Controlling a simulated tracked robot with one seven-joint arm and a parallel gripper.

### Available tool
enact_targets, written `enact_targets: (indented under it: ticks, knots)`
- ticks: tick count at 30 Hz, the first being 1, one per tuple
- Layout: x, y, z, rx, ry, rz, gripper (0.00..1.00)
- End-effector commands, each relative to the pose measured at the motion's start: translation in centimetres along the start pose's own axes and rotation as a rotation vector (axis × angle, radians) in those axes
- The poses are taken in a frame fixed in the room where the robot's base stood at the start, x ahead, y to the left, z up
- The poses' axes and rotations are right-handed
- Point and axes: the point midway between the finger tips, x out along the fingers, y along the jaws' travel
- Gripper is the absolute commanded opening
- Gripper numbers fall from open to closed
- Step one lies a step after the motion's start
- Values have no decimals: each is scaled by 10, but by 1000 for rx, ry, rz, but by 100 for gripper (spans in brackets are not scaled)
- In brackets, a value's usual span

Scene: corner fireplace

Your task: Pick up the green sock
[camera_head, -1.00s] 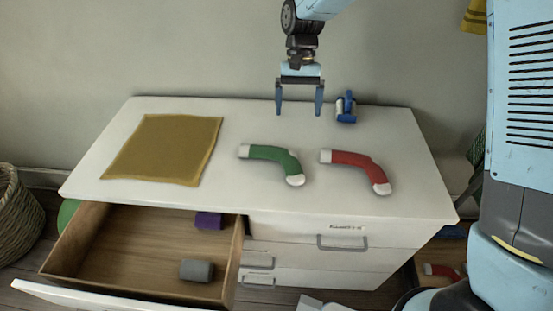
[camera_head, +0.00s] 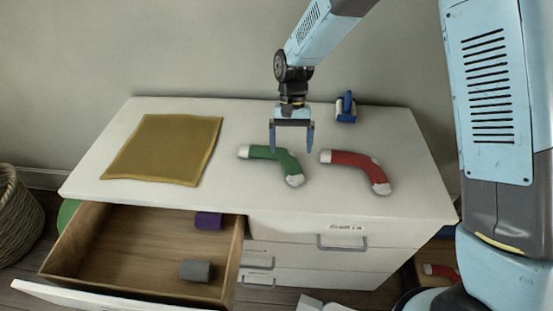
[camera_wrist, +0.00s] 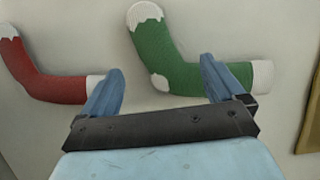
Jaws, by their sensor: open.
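The green sock (camera_head: 275,157) with white cuff and toe lies on the white dresser top, curved, right of the yellow cloth. My gripper (camera_head: 291,150) is open and points down over the sock; in the head view one finger overlaps the sock's image. In the wrist view the green sock (camera_wrist: 168,58) lies ahead of and between the two open blue fingers (camera_wrist: 163,88), its white-ended leg reaching toward the right finger. I see no contact. The sock's height below the fingers is hard to tell.
A red sock (camera_head: 356,168) lies close to the right. A blue object (camera_head: 346,106) stands at the back edge, and a yellow cloth (camera_head: 165,148) lies left. The open drawer (camera_head: 120,245) holds a purple block (camera_head: 209,220) and a grey one (camera_head: 196,270).

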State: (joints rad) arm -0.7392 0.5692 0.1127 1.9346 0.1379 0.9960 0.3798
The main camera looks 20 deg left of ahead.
Motion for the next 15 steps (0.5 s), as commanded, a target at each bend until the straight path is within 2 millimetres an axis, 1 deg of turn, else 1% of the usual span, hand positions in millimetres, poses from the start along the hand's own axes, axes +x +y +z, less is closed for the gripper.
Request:
enact_targets:
  ticks: [1,3,7,10,15]
  knots:
    - [8,0,0,0,-4,2,96]
    - [18,0,-2,0,-3,1,96]
    - [34,0,-2,-1,-2,2,96]
    - [40,0,-2,-1,-1,1,96]
    - [41,0,-2,-1,0,0,96]
